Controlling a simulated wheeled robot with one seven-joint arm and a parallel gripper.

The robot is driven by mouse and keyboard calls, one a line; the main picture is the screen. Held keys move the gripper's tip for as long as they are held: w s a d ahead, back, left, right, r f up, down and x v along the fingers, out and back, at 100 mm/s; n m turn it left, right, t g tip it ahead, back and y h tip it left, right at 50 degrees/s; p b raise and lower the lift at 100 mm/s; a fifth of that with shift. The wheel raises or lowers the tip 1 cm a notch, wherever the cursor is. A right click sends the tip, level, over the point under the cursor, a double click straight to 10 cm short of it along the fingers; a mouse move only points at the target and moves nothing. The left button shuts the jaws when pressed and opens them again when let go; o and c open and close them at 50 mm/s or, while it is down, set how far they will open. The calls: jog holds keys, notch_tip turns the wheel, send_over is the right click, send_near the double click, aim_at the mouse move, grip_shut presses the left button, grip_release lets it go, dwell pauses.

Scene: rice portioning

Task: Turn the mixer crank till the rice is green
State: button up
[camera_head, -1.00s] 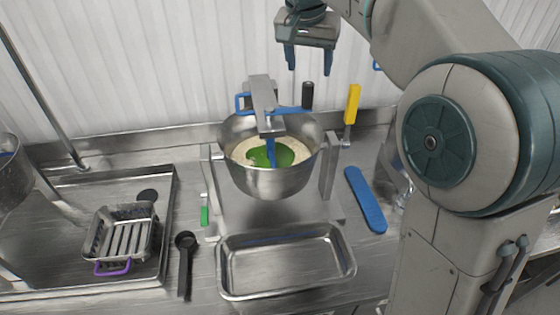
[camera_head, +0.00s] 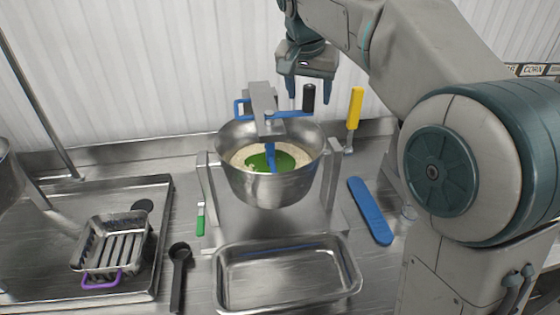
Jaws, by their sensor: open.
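The mixer is a steel bowl (camera_head: 270,188) in a metal stand at the middle of the counter. The rice (camera_head: 239,157) inside is pale around the edge, with a green patch (camera_head: 285,160) in the middle under a blue paddle (camera_head: 270,156). A blue crank arm (camera_head: 289,114) runs across the top to an upright black crank handle (camera_head: 309,97) at the right. My gripper (camera_head: 309,105) points down with its fingers apart, close to the black handle in the picture. Its depth relative to the handle is hard to tell. It holds nothing.
An empty steel tray (camera_head: 287,278) sits in front of the mixer. A blue flat tool (camera_head: 370,210) and a yellow-handled tool (camera_head: 354,108) are at the right. The wall is close behind.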

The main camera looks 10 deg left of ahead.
jog(key=shift+f+b, duration=0.9)
jog(key=shift+f, duration=0.45)
jog(key=shift+r, duration=0.15)
jog(key=shift+r+p, duration=0.45)
jog(key=shift+p, duration=0.15)
jog(key=shift+c, duration=0.4)
jog(key=c, duration=0.9)
